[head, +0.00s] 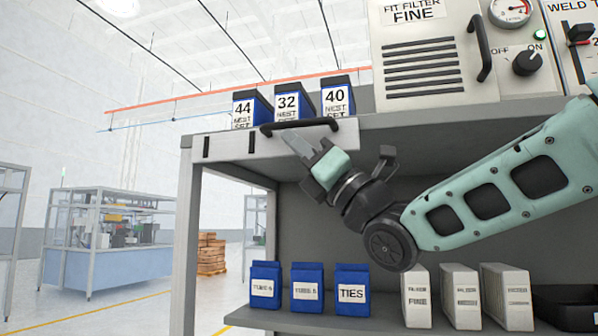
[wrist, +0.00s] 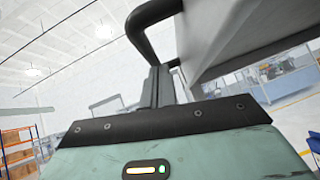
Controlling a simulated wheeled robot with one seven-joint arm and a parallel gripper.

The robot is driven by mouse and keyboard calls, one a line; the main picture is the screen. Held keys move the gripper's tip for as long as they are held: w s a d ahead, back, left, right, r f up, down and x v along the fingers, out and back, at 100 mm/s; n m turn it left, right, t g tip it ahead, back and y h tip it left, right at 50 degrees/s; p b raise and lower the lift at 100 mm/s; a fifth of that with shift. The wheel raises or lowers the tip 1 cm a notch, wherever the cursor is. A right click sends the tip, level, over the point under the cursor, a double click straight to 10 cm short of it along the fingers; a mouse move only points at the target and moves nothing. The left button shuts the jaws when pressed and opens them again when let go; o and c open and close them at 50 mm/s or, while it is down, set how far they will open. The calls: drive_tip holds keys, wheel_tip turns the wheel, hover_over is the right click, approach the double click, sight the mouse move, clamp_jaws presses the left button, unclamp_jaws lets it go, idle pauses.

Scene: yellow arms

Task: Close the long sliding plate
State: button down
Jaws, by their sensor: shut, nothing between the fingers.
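The long sliding plate (head: 235,147) is a light grey panel along the front edge of the grey bench top, with a black bar handle (head: 300,124) near its right part. In the wrist view a grey slab (wrist: 225,35) carries the black handle (wrist: 150,18) at its left end. My gripper (head: 291,138) is shut and empty, its fingertips just below the handle. In the wrist view the closed fingers (wrist: 158,84) point up beside the handle and slab. I cannot tell whether they touch. How far the plate stands out is unclear.
Blue boxes marked 44 (head: 243,112), 32 and 40 stand on the bench top. A control cabinet (head: 420,55) stands at the right. The shelf below (head: 385,322) holds blue packs (head: 352,290) and white filter boxes (head: 460,296).

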sight(300, 122)
drive_tip(key=shift+s+d+r+b, duration=0.2)
drive_tip(key=shift+r+b, duration=0.4)
drive_tip(key=shift+b, duration=1.85)
wheel_tip(300, 122, up, 3)
drive_tip(key=shift+s+r+b, duration=0.1)
drive_tip(key=shift+s+b, duration=0.05)
drive_tip(key=shift+b, duration=0.4)
drive_tip(key=shift+s+d+r, duration=0.1)
drive_tip(key=shift+d+r, duration=0.1)
drive_tip(key=shift+r, duration=0.2)
drive_tip(key=f+b, duration=0.6)
drive_tip(key=shift+s+a, duration=0.2)
drive_tip(key=b+v, duration=0.4)
drive_tip(key=v, duration=0.5)
drive_tip(key=shift+s+d, duration=0.2)
drive_tip(key=shift+r, duration=0.15)
